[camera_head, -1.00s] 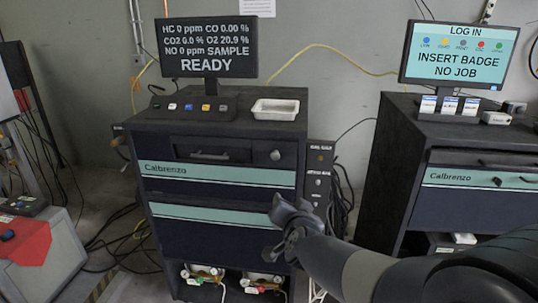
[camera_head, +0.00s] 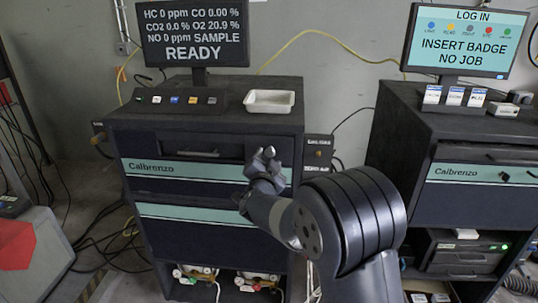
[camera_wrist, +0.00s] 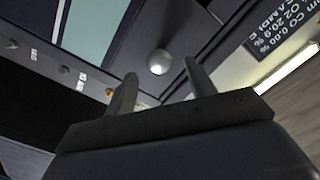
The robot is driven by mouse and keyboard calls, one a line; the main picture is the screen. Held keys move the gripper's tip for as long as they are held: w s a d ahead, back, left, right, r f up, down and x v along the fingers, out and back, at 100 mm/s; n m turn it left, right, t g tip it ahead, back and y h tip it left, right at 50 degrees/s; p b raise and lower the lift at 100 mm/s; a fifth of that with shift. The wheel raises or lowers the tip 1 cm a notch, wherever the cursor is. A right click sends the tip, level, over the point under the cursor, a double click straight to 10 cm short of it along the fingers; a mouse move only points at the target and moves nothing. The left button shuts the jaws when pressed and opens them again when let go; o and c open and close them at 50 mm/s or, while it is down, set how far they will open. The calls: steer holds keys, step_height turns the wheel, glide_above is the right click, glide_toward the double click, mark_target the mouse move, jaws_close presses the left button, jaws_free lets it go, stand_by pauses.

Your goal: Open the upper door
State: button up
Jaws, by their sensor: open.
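The left black cabinet's upper door (camera_head: 165,188) has a teal Calbrenzo stripe and looks shut. A dark bar handle (camera_head: 192,153) sits in the recessed panel above the stripe. My gripper (camera_head: 268,158) is in front of the upper right part of this cabinet, open and empty. In the wrist view, a round silver knob (camera_wrist: 159,62) appears between and just beyond the two fingertips of my gripper (camera_wrist: 160,74). No contact with the knob shows. In the head view my gripper hides the knob.
A white tray (camera_head: 270,101), a button panel (camera_head: 176,97) and a READY monitor (camera_head: 194,35) stand on the cabinet top. A second Calbrenzo cabinet (camera_head: 465,205) stands to the right. A grey and red unit (camera_head: 35,255) and floor cables are at left.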

steer(key=shift+w, duration=1.3)
jaws_close()
